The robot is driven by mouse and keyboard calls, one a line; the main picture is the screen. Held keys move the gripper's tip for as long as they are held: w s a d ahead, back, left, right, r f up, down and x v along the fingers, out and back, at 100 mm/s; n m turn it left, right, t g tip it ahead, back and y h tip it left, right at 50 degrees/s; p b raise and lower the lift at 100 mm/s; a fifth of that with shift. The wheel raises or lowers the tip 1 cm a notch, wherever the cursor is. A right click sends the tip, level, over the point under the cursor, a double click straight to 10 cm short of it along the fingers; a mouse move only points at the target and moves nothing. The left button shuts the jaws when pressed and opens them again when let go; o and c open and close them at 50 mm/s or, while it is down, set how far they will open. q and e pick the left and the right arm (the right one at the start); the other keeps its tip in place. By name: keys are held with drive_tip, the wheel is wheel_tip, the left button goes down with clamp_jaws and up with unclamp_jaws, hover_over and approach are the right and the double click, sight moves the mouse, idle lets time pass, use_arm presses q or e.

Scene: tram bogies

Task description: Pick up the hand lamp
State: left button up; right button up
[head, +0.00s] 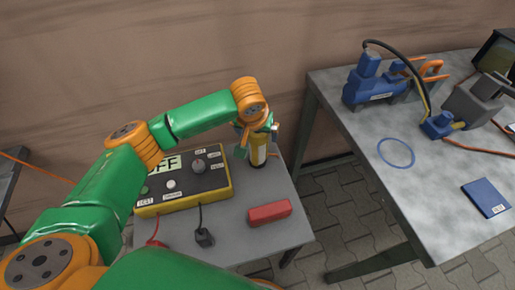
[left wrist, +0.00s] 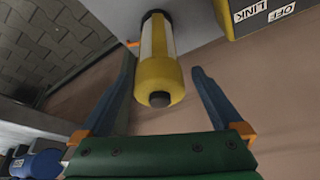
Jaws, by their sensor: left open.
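The hand lamp (head: 257,151) looks like a yellow and white cylinder with a dark base, standing upright on the small grey table. My left gripper (head: 257,132) is at the lamp's upper part in the head view. In the left wrist view the lamp (left wrist: 160,75) lies between the two spread blue fingers of my left gripper (left wrist: 160,80), its dark-tipped end toward the palm. The fingers are open, with a gap visible on both sides of the lamp. My right gripper is not in either view.
A yellow-edged test box (head: 185,183) with knobs stands left of the lamp. A red block (head: 269,212) and a black plug (head: 204,237) lie in front. A larger grey table (head: 385,185) at right holds a blue machine (head: 372,82) and a blue booklet (head: 486,198).

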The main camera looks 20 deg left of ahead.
use_arm(q)
drive_tip(key=b+x, duration=0.1)
drive_tip(key=x, duration=0.4)
drive_tip(key=shift+s+d, duration=0.1)
drive_tip(key=shift+s, duration=0.05)
clamp_jaws()
